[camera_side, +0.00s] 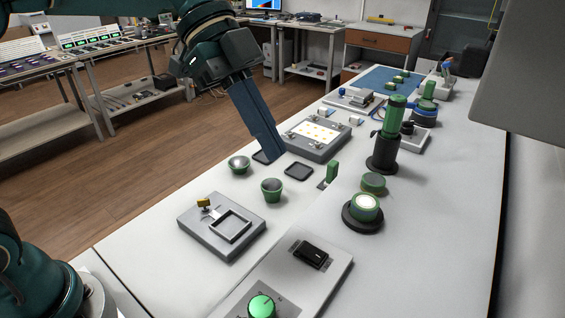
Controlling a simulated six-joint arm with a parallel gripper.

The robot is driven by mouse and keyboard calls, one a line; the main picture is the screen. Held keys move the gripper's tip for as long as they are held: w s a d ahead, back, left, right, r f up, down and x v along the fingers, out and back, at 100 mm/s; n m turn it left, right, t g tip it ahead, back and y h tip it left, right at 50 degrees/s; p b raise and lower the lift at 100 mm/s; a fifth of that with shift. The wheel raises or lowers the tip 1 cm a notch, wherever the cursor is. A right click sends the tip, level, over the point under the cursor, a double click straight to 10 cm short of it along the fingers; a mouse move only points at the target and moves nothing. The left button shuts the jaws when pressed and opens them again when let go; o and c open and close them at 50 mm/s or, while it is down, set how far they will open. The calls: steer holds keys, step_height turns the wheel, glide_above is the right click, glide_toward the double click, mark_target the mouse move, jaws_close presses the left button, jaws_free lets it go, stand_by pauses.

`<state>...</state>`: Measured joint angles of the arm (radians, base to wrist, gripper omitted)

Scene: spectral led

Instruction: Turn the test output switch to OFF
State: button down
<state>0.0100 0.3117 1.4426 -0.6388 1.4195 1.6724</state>
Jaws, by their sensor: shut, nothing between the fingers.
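A light grey panel (285,277) lies on the white bench at the bottom of the picture. It bears a black rocker switch (312,254) and a green knob (262,306) with markings around it, too small to read. I cannot tell which way the rocker is set. The panel's bottom edge is cut off by the frame. My gripper (268,154) points down, with its dark blue fingers shut and empty. It is farther back and to the left of the switch, apart from it, over the bench near two dark square pads.
A round green-and-white part on a black base (363,211) and a tall green cylinder (393,116) stand to the right. Bare bench (410,270) lies right of the panel.

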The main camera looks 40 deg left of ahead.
glide_above(299, 243)
step_height(299, 243, down, 8)
steer(key=shift+d+r, duration=0.1)
steer(key=shift+d, duration=0.05)
steer(key=f, duration=0.3)
steer(key=shift+a, duration=0.35)
steer(key=shift+f, duration=0.35)
steer(key=shift+a+f, duration=0.1)
steer(key=shift+a+f, duration=0.3)
steer(key=shift+f, duration=0.25)
steer(key=shift+a+f, duration=0.25)
steer(key=shift+f, duration=0.25)
